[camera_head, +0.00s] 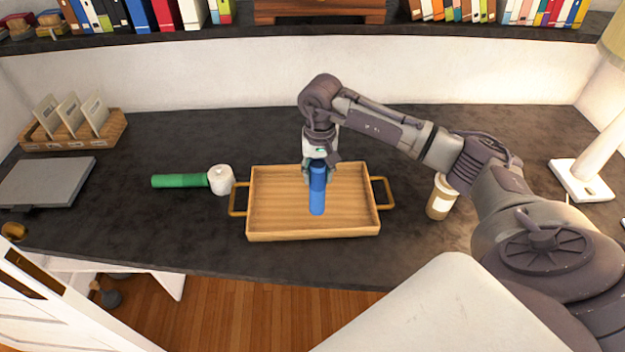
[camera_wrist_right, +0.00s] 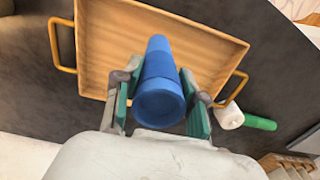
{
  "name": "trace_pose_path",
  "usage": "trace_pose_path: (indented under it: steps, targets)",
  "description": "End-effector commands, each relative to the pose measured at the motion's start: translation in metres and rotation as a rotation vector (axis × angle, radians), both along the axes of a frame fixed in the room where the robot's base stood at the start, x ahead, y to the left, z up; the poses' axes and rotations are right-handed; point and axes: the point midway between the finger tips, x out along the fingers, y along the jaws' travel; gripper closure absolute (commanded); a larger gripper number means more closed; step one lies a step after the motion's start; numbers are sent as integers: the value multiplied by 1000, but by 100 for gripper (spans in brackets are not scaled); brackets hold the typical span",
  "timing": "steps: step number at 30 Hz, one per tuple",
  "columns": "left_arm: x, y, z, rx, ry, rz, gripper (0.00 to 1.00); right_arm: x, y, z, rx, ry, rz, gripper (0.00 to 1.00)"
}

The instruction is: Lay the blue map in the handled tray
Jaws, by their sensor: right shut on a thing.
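The blue map (camera_head: 317,190) is a rolled blue cylinder over the handled tray. My right gripper (camera_head: 319,172) is shut on it, with one finger on each side of the roll. The map also shows between the fingers in the right wrist view (camera_wrist_right: 160,85). The handled tray (camera_head: 270,232) is light wood with a handle at each end, on the dark desk. It fills much of the right wrist view (camera_wrist_right: 100,30). Whether the map touches the tray floor I cannot tell. My left gripper is not in view.
A green roll (camera_head: 180,181) lies left of the tray, close to a white round item (camera_head: 221,180). A tan cup (camera_head: 441,197) stands right of the tray. A grey flat box (camera_head: 45,182), a card rack (camera_head: 75,135) and a lamp (camera_head: 582,180) are farther out.

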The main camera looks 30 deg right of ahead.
Motion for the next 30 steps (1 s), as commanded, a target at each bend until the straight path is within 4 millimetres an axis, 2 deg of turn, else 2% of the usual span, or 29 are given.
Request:
trace_pose_path:
  steps: [5, 14, 26, 27, 30]
  targets:
    - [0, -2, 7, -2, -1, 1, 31, 8, 10, -9, 0, 1, 1, 93]
    - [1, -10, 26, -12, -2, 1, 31, 8, 11, -45, 0, 2, -1, 93]
    - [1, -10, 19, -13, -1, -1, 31, 8, 10, -53, -1, 0, 1, 93]
    - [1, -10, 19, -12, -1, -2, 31, 8, 10, -52, -1, 0, 1, 57]
    - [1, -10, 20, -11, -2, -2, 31, 8, 10, -51, -1, 0, 0, 41]
